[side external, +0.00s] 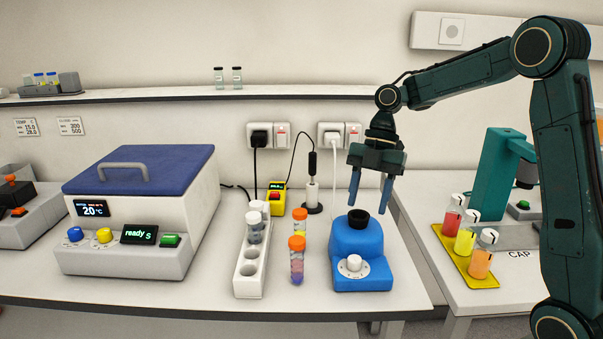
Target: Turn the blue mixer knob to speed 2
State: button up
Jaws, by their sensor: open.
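The blue mixer (345,240) stands near the right front of the bench, with a black cup on its top. Its knob (354,263) is a white dial on the sloped front face; the marks around it are too small to read. My gripper (370,204) is open and empty, pointing down. A separate blue knob (75,234) sits on the centrifuge-like box at left.
A white tube rack (242,285) and orange-capped tubes (297,262) stand left of the mixer. The blue-lidded box (140,170) fills the left. Juice bottles on a yellow tray (460,270) stand on the right bench. Bench front before the mixer is clear.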

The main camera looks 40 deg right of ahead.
jog(key=shift+v, duration=0.9)
jog(key=shift+a, duration=0.1)
jog(key=t+h, duration=0.1)
jog(key=h, duration=0.3)
send_over(355, 258)
jog(key=shift+r, duration=0.3)
jog(key=shift+f, duration=0.15)
notch_tip(355, 258, down, 13)
jog(key=shift+f, duration=0.25)
dwell(0.6)
